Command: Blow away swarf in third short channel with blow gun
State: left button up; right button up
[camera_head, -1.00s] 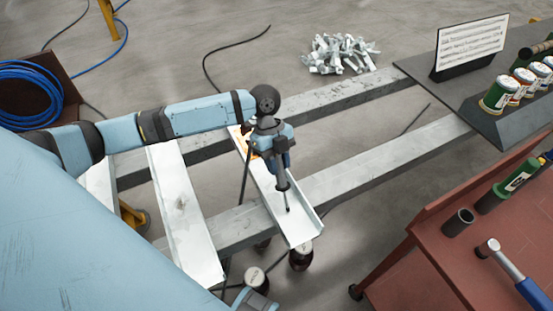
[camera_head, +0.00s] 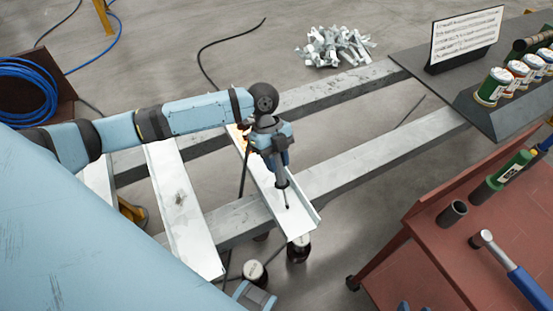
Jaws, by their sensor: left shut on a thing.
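My left gripper (camera_head: 268,137) is shut on the dark blow gun (camera_head: 281,174), which it holds over the third short channel. The gun points down, its thin nozzle tip low over the near half of the channel; I cannot tell if it touches. The third short channel (camera_head: 297,222) is a pale open metal profile lying across two long beams. An orange patch shows at its far end, partly hidden by the gripper. No swarf is clear on its visible near part. The second channel (camera_head: 190,225) has a small grey patch on it.
The long grey beams (camera_head: 345,160) run towards a dark table (camera_head: 460,95) with cans and a sign. A red cart (camera_head: 450,260) with a hammer stands at right. Metal scraps (camera_head: 335,45) lie on the floor. A dark hose (camera_head: 243,175) hangs beside the channel.

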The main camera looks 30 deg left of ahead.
aim_at(277, 154)
pick_arm(q)
jog(key=shift+r+p, duration=0.4)
jog(key=shift+r, duration=0.05)
jog(key=shift+r+p, duration=0.35)
notch_tip(277, 154, up, 2)
jog(key=shift+p, duration=0.95)
notch_tip(277, 154, up, 5)
jog(key=p, duration=0.4)
jog(key=shift+f, duration=0.2)
jog(key=shift+r+p, duration=0.45)
jog(key=shift+p, duration=0.15)
pick_arm(e)
jog(key=r, duration=0.3)
jog(key=s+d+r, duration=0.1)
jog(key=shift+r, duration=0.25)
jog(key=shift+w, duration=0.1)
